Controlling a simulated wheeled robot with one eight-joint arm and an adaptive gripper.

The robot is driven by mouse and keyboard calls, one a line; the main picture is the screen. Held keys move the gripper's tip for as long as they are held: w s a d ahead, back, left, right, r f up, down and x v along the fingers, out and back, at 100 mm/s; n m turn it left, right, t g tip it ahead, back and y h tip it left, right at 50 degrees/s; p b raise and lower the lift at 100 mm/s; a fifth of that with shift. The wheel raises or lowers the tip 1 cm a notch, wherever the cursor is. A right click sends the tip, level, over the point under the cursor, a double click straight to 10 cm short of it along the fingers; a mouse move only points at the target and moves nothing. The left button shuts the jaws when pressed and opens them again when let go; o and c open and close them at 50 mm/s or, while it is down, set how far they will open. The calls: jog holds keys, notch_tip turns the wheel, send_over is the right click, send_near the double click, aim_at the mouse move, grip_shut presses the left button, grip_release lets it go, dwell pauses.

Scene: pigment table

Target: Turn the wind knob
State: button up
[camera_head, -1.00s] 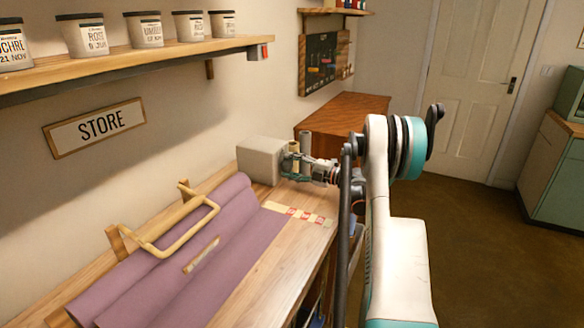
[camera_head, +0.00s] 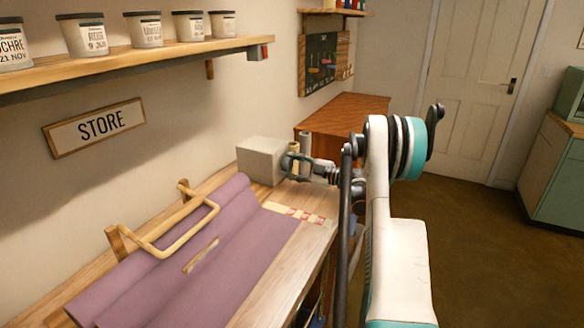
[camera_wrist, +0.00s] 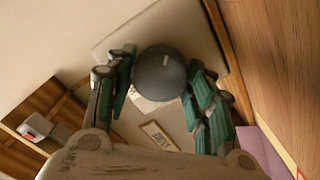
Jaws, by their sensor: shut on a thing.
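The wind knob (camera_wrist: 160,74) is a round dark grey knob with a short pale mark near its top edge in the wrist view. It sits on the face of a pale grey box (camera_head: 262,160) at the back end of the bench. My gripper (camera_wrist: 158,82) is shut on the knob, with one teal-and-black finger on each side. In the head view my gripper (camera_head: 289,164) reaches the box from the right, and its fingers mostly hide the knob.
Purple cloth (camera_head: 240,250) with a wooden bar frame (camera_head: 165,250) lies on the wooden bench left of my arm. A shelf of labelled pots (camera_head: 145,50) hangs above. Open floor lies to the right.

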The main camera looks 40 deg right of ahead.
dwell(0.3)
jog(key=o, duration=1.1)
jog(key=v, duration=1.2)
jog(key=shift+d+f, duration=0.1)
jog(key=shift+w, duration=0.1)
